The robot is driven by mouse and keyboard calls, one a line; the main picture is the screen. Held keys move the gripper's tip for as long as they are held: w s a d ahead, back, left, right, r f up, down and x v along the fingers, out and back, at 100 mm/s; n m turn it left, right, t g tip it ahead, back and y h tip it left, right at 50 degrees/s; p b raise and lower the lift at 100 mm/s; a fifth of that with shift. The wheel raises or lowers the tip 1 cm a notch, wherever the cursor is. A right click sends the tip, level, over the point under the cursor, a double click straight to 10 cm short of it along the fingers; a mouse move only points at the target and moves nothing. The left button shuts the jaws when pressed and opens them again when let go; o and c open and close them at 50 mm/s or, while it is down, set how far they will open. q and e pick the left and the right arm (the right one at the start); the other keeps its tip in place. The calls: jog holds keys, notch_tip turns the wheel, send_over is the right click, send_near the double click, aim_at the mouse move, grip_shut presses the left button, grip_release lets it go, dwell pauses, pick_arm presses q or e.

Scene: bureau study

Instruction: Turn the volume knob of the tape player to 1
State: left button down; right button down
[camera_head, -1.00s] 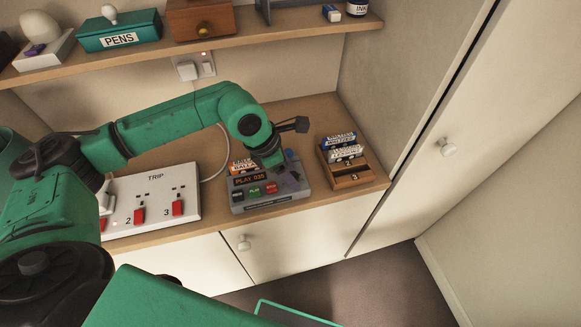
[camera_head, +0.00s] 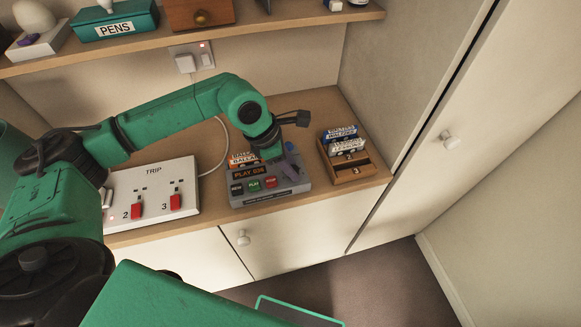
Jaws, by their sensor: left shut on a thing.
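The grey tape player (camera_head: 270,201) stands on the wooden counter with its display reading about "PLAY 036" and a row of buttons in front. My left gripper (camera_head: 288,163) reaches down from above onto its right half. It is shut on what appears to be the volume knob, which the fingers hide almost wholly. The knob's setting and scale cannot be read. An orange-and-white cassette (camera_head: 243,158) shows at the player's back left, partly behind my arm. My right gripper is not in view.
A white TRIP panel (camera_head: 150,178) with red switches lies left of the player. A wooden cassette rack (camera_head: 350,173) stands close on the right. A shelf (camera_head: 270,30) with a PENS box (camera_head: 115,27) runs above. A cabinet door (camera_head: 440,150) rises at the right.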

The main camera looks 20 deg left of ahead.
pick_arm(q)
jog(key=m+b, duration=0.1)
jog(key=m+g+b, duration=0.1)
jog(key=b, duration=0.1)
jog(key=shift+w+f+m, duration=0.15)
jog(key=shift+f+m, duration=0.1)
jog(key=shift+m, duration=0.15)
jog(key=shift+r+m+g+h+b, duration=0.1)
jog(key=shift+m+g+h+b, duration=0.25)
jog(key=shift+m+b, duration=0.75)
jog(key=shift+w+r+m+g+b, duration=0.15)
jog(key=shift+m+g+b, duration=0.25)
jog(key=shift+m, duration=0.3)
jog(key=c, duration=0.5)
grip_release()
jog(key=b+v, duration=0.1)
jog(key=v, duration=0.6)
jog(key=shift+r+b, duration=0.3)
jog(key=shift+b, duration=0.05)
